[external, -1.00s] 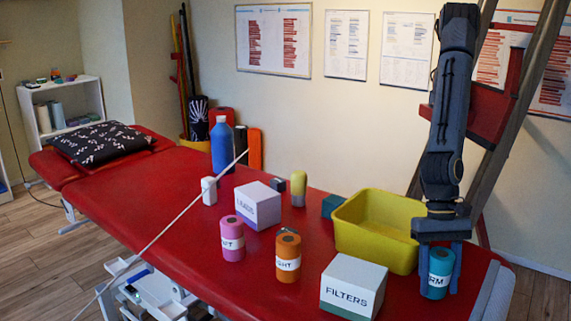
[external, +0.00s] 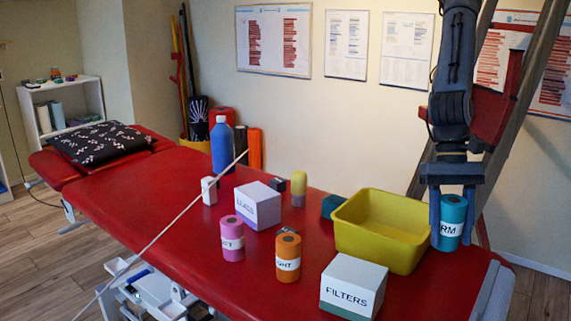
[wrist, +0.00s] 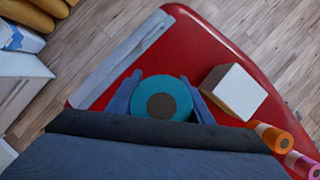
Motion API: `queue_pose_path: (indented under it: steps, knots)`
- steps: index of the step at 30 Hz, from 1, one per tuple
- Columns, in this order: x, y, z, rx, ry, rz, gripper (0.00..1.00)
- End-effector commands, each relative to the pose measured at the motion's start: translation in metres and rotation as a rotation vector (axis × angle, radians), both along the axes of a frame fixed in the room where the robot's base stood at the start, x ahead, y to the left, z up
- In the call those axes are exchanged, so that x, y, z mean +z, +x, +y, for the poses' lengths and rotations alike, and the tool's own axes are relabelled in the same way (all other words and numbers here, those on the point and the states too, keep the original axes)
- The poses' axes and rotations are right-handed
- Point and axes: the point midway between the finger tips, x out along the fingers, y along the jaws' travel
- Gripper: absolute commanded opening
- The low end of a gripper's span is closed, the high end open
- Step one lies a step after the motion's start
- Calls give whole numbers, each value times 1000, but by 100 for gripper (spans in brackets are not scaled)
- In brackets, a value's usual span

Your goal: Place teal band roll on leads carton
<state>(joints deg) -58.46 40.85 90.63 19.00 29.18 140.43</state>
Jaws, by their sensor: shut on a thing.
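The teal band roll (external: 453,221) is upright between the fingers of my gripper (external: 451,222), which is shut on it and holds it above the red table, right of the yellow tub. In the wrist view the roll (wrist: 161,98) shows from above, between both fingers (wrist: 161,96). The leads carton (external: 258,206) is a white and lilac box marked LEADS, standing on the table left of the tub. Its top is bare. I cannot make out the leads carton in the wrist view.
The yellow tub (external: 345,242) stands between my gripper and the leads carton. The filters carton (external: 352,287), orange roll (external: 288,262) and pink roll (external: 232,245) stand at the front. A blue bottle (external: 222,150) and a long pale stick (external: 170,230) are farther left.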

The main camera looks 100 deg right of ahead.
Motion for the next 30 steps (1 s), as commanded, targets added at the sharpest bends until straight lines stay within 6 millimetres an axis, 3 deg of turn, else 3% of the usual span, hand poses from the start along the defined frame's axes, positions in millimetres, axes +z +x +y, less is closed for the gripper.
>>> queue_pose_path:
  steps: [3, 13, 23, 30]
  knots:
    - [42, 1, 1, 0, 7, -4, 15]
    - [113, 1, 0, -1, 4, -2, 15]
    - [108, 72, -37, -95, -1, 1, 15]
    - [108, 157, -95, -213, 0, 0, 15]
